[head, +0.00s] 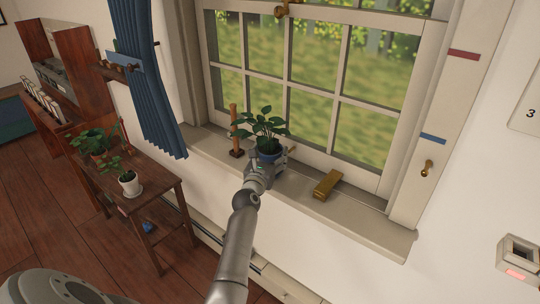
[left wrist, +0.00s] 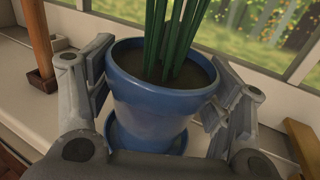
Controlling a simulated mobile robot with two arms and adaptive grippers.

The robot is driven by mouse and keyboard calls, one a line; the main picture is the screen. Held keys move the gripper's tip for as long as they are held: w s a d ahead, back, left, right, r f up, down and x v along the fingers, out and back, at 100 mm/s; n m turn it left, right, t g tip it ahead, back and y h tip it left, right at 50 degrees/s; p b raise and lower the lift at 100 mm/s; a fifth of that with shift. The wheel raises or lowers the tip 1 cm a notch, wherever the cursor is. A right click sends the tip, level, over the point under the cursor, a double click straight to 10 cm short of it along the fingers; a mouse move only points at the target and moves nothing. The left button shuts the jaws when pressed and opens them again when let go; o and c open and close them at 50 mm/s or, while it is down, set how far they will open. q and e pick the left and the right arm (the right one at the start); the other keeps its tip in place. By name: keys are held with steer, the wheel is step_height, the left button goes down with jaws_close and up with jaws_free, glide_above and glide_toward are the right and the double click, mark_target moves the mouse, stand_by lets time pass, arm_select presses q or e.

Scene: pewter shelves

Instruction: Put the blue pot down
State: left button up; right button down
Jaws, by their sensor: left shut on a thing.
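The blue pot (head: 268,156) holds a leafy green plant (head: 262,128) and is at the window sill (head: 330,207). In the left wrist view the blue pot (left wrist: 155,105) is upright, with dark soil and green stems in it. A blue saucer (left wrist: 118,148) shows below the pot. My left gripper (head: 266,168) is shut on the pot. In the left wrist view its fingers (left wrist: 158,95) press on both sides of the pot. I cannot tell whether the saucer touches the sill. My right gripper is not in view.
A wooden post on a dark base (head: 235,135) stands left of the pot on the sill. A brass-coloured block (head: 327,185) lies to the right. The window (head: 300,80) is behind. A wooden table (head: 155,190) with potted plants stands at the left. The sill's right end is clear.

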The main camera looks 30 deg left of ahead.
arm_select(q)
steer(key=shift+r, duration=0.2)
steer(key=o, duration=1.2)
steer(key=shift+f, duration=0.3)
steer(key=o, duration=0.4)
steer(key=shift+o, duration=0.2)
steer(key=shift+d, duration=0.1)
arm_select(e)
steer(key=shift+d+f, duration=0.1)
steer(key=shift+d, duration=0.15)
arm_select(q)
steer(key=shift+r, duration=0.1)
